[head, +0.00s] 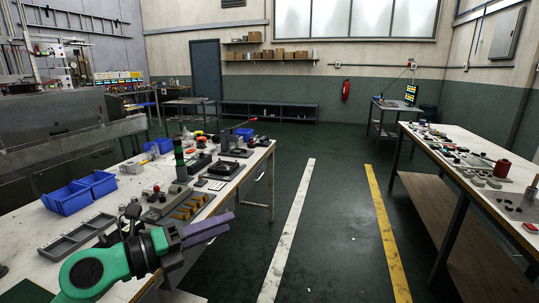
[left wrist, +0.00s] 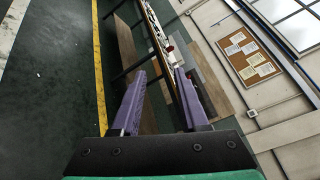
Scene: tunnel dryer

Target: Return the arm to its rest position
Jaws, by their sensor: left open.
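My left gripper (head: 208,228) shows in the head view at the lower left, on the end of my green and black arm. It is over the right edge of the left workbench (head: 108,207), pointing right toward the aisle. Its purple fingers look close together from this side. In the left wrist view the two purple fingers of the left gripper (left wrist: 160,75) stand apart with nothing between them, so it is open and empty. My right gripper is not in view.
The left bench holds blue bins (head: 70,198), a grey divided tray (head: 77,236) and a green-topped signal tower (head: 180,160). A right workbench (head: 470,168) carries small parts and a red spool (head: 502,168). The floor aisle between the white and yellow lines is clear.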

